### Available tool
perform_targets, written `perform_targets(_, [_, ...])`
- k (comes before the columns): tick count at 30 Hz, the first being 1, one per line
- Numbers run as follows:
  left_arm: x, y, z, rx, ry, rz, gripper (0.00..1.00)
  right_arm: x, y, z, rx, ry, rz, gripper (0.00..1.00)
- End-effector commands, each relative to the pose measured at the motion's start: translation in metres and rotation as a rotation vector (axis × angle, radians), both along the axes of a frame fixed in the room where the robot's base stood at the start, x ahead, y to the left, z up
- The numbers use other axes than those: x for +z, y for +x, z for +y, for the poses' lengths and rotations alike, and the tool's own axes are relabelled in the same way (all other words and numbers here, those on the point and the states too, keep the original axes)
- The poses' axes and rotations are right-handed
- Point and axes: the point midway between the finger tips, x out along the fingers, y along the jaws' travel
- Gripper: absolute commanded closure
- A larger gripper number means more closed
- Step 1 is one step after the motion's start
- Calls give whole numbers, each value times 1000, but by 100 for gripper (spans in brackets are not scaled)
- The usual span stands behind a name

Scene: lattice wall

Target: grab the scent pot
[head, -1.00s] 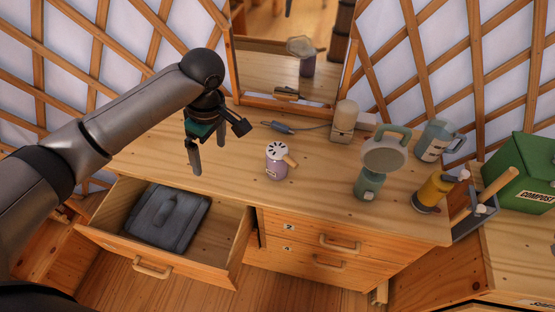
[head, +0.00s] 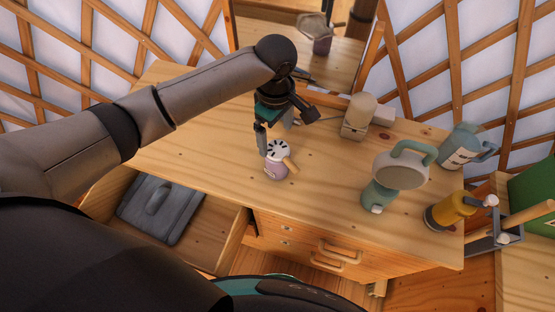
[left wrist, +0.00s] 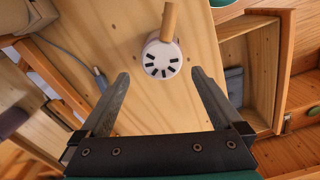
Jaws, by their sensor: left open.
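The scent pot (head: 277,166) is a small purple pot with a white slotted lid and a wooden side handle, upright on the wooden desk (head: 200,130). In the left wrist view the pot (left wrist: 161,58) shows its lid beyond the fingertips, with its handle pointing to the top of the picture. My left gripper (head: 266,143) is open and empty, pointing down just behind and beside the pot. In the left wrist view the open fingers (left wrist: 160,76) lie on either side of the line to the pot, apart from it. My right gripper is not in view.
An open drawer (head: 210,235) with a grey lidded object (head: 162,205) is at front left. A mirror (head: 300,50) is behind.

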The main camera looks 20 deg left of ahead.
Motion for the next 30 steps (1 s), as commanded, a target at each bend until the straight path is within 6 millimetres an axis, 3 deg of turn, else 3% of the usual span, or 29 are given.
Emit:
perform_targets(3, [-19, 0, 0, -1, 0, 2, 0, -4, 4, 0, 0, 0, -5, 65])
perform_targets(11, [-37, -3, -2, -1, 1, 2, 0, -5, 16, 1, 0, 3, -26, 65])
perform_targets(18, [-72, -7, -5, -1, 2, 2, 0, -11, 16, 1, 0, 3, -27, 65])
perform_targets(28, [-78, -7, -5, -2, 0, -1, 0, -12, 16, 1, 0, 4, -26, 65])
perform_targets(30, [-78, -7, -5, -2, 0, -1, 8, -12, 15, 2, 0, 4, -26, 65])
